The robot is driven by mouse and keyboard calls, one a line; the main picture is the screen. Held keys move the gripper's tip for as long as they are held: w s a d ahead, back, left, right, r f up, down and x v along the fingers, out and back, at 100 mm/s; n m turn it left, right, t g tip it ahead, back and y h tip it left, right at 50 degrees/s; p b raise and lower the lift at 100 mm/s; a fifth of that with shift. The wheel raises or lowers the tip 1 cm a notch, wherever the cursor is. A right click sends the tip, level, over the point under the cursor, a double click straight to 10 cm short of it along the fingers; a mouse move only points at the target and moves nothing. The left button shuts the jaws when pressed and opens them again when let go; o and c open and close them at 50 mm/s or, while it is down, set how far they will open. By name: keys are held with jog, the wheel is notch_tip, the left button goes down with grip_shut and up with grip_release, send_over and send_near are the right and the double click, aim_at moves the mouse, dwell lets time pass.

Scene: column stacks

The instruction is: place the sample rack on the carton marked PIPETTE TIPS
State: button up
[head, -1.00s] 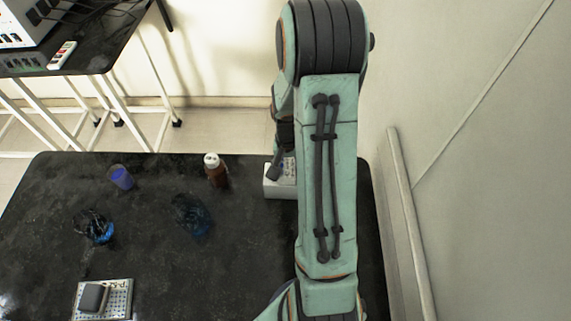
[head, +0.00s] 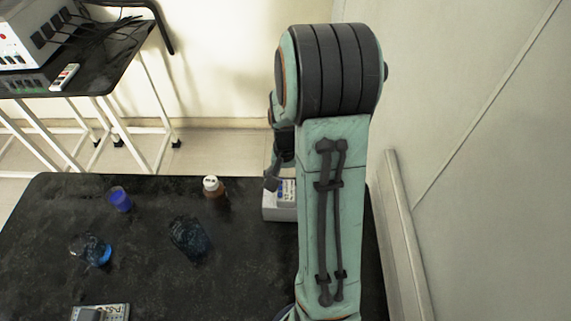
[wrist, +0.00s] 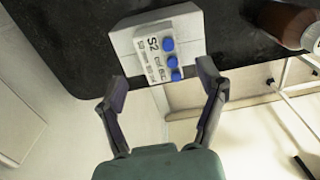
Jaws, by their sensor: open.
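A small white rack with several blue caps and the label S2 (wrist: 152,62) sits on a pale grey-white carton (wrist: 190,36) in the wrist view. In the head view the rack (head: 289,188) and carton (head: 279,213) are at the table's back right, partly hidden by my arm. My gripper (wrist: 163,86) is open, its fingers apart at the near edge of the rack and carton, with nothing held. No PIPETTE TIPS marking is readable. A white, blue-dotted object with dark lettering (head: 117,311) is cut off at the lower left in the head view, a dark grey block (head: 88,315) on it.
A brown bottle with a white cap (head: 214,192) stands left of the carton. A blue cup (head: 120,200) and two dark blue glassy vessels (head: 91,250) (head: 188,238) stand further left. A wall is at the right. The table's middle front is clear.

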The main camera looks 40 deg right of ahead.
aim_at(285, 191)
jog(key=s+a+r+n, duration=0.1)
jog(key=a+r, duration=0.2)
jog(key=r, duration=0.2)
jog(key=a+r+n, duration=0.1)
jog(key=a+r, duration=0.2)
jog(key=r, duration=0.3)
jog(key=s+a+r+n, duration=0.2)
jog(key=s+a+n, duration=0.6)
jog(key=s+a, duration=0.4)
jog(key=shift+s+a+y, duration=0.15)
jog(key=shift+a+y, duration=0.25)
jog(key=shift+a, duration=0.8)
